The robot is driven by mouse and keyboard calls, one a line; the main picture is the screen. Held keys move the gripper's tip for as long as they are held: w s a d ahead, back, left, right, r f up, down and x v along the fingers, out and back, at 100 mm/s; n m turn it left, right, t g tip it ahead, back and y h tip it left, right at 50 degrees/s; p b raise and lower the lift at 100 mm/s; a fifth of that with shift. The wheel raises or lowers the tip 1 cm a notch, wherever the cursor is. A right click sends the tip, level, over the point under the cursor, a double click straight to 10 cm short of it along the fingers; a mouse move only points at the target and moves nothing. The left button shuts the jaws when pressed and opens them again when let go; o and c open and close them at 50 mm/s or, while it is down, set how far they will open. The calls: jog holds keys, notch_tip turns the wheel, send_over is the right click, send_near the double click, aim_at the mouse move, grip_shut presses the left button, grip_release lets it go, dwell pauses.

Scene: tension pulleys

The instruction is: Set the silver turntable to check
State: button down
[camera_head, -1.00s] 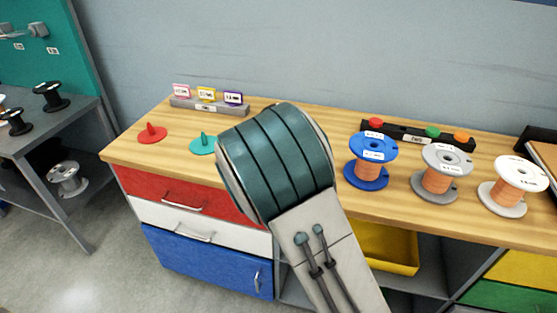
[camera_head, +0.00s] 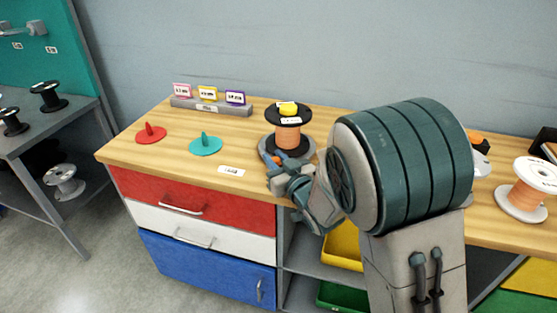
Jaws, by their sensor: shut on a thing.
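My gripper (camera_head: 272,163) is low at the turntable's left front edge, shut on the turntable's rim area. The exact part between the fingers is too small to make out. A white label (camera_head: 231,170) lies on the bench left of my gripper; its text is unreadable. My arm hides the bench right of the turntable.
A red disc (camera_head: 150,134) and a teal disc (camera_head: 205,145) with upright fins sit to the left. A grey holder (camera_head: 212,107) with small cards stands behind them. A white spool (camera_head: 527,190) stands at the right. The bench's front edge (camera_head: 160,171) is close to my gripper.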

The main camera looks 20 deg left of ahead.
jog(key=c, duration=1.3)
grip_release()
jog(key=shift+o, duration=0.2)
jog(key=v, duration=0.8)
jog(key=shift+d, duration=0.1)
jog(key=shift+s+d+f+b, duration=0.15)
jog(key=shift+s+d+b, duration=0.05)
jog(key=shift+b, duration=0.7)
jog(key=b+v, duration=0.5)
jog(key=b, duration=0.4)
jog(key=shift+r, duration=0.2)
